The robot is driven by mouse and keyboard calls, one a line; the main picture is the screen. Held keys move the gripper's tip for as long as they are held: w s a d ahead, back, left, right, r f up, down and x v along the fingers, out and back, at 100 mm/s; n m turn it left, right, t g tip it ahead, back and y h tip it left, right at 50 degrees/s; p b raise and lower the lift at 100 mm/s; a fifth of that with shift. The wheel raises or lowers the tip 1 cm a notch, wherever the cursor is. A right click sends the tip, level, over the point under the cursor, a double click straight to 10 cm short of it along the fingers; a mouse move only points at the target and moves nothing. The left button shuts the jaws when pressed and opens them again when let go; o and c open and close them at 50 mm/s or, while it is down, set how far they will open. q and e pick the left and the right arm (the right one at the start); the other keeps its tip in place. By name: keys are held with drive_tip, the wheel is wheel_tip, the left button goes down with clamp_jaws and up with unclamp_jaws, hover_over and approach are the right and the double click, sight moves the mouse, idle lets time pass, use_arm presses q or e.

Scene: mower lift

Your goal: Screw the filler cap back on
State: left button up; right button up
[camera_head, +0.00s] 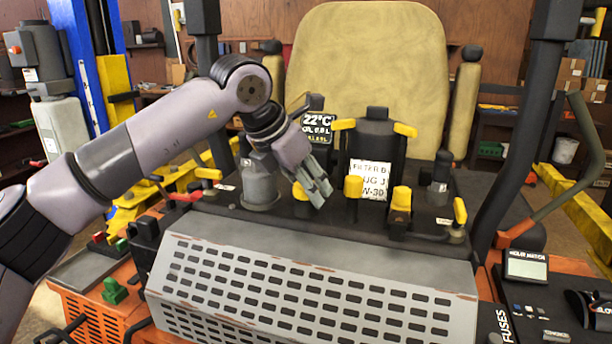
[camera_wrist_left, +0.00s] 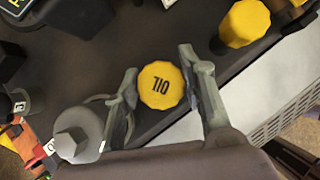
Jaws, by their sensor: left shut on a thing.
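The yellow filler cap, marked OIL, (camera_wrist_left: 162,85) sits between the two fingers of my left gripper (camera_wrist_left: 158,98) in the left wrist view. The gripper is shut on the cap, with one finger on each side. In the head view the left gripper (camera_head: 318,192) reaches down over the engine deck from the left, and part of the yellow cap (camera_head: 299,194) shows beside its fingers. What lies under the cap is hidden, so I cannot tell whether it sits on a filler neck. My right gripper is not in view.
A yellow knob (camera_head: 353,186) and another yellow cap (camera_head: 401,199) stand to the right on the dark deck. A grey canister (camera_head: 260,188) stands close left of the gripper. A slotted grey cover (camera_head: 310,290) lies in front, and the beige seat (camera_head: 375,70) behind.

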use_arm(q)
drive_tip(key=shift+w+r+m+g+h+p, duration=0.1)
drive_tip(key=shift+m+g+h+p, duration=0.2)
drive_tip(key=shift+m+g+p, duration=0.6)
drive_tip(key=shift+m+p, duration=0.3)
drive_tip(key=shift+m, duration=0.2)
drive_tip(key=shift+f, duration=0.25)
drive_tip(key=shift+c, duration=0.2)
drive_tip(key=shift+o, duration=0.2)
drive_tip(key=m+p, duration=0.2)
drive_tip(key=shift+r+g+h+p, duration=0.2)
drive_tip(key=shift+g+h+p, duration=0.1)
drive_tip(key=shift+g+p, duration=0.1)
drive_tip(key=shift+c, duration=0.2)
drive_tip(key=m+g+p, duration=0.1)
drive_tip(key=m+p, duration=0.2)
drive_tip(key=shift+g, duration=0.3)
drive_tip(key=shift+o, duration=0.2)
drive_tip(key=shift+f+m+g, duration=0.25)
drive_tip(key=shift+m+g, duration=0.05)
drive_tip(key=shift+m, duration=0.1)
drive_tip(key=shift+s+m, duration=0.2)
drive_tip(key=shift+m, duration=0.1)
